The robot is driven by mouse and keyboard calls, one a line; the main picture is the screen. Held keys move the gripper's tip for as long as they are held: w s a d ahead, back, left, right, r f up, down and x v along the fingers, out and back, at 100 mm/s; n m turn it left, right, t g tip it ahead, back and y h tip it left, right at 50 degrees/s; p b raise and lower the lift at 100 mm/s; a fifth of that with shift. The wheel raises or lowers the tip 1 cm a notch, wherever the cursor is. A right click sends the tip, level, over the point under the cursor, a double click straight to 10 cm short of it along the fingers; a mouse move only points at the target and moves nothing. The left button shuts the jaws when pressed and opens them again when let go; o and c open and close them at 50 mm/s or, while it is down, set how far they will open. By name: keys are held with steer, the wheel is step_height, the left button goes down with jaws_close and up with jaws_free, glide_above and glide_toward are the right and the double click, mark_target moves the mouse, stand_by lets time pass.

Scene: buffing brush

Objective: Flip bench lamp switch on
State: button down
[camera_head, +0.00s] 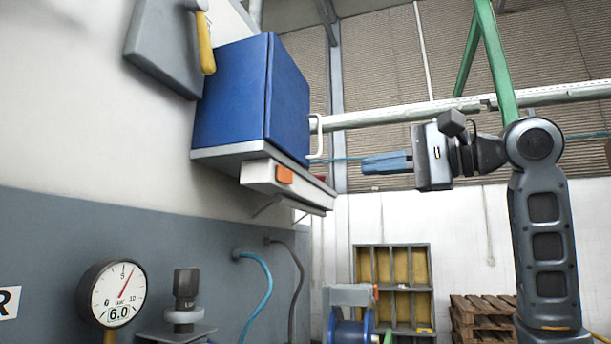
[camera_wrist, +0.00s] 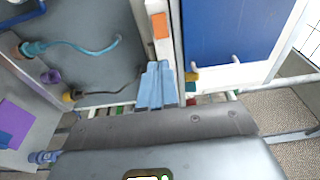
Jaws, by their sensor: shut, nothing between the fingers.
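The bench lamp (camera_head: 257,174) is a long white housing mounted under the blue cabinet. Its orange switch (camera_head: 284,174) sits on the near end; I cannot tell its position. In the wrist view the orange switch (camera_wrist: 160,26) shows on the pale lamp housing (camera_wrist: 163,50), ahead of my fingertips. My gripper (camera_head: 366,165) is shut and empty, with its blue fingers pointing left toward the lamp. A clear gap separates it from the switch in the head view. The fingers also show together in the wrist view (camera_wrist: 158,68).
The blue cabinet (camera_head: 235,95) with its white handle (camera_head: 317,137) overhangs the lamp. A pressure gauge (camera_head: 112,292) and a dark fitting (camera_head: 186,290) stand low at left. Wooden pigeonholes (camera_head: 393,282) and pallets (camera_head: 482,316) are behind. The air between gripper and lamp looks free.

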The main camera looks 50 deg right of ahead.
mark_target(290, 177)
steer(key=w+p, duration=0.1)
steer(key=w, duration=0.3)
steer(key=w+a+p, duration=0.1)
steer(key=w, duration=0.4)
steer(key=w+a, duration=0.1)
steer(key=w, duration=0.3)
steer(key=shift+w+a+p, duration=0.25)
steer(key=shift+w+p, duration=0.15)
steer(key=shift+w+d+p, duration=0.1)
steer(key=shift+w+p, duration=0.1)
steer(key=shift+p, duration=0.1)
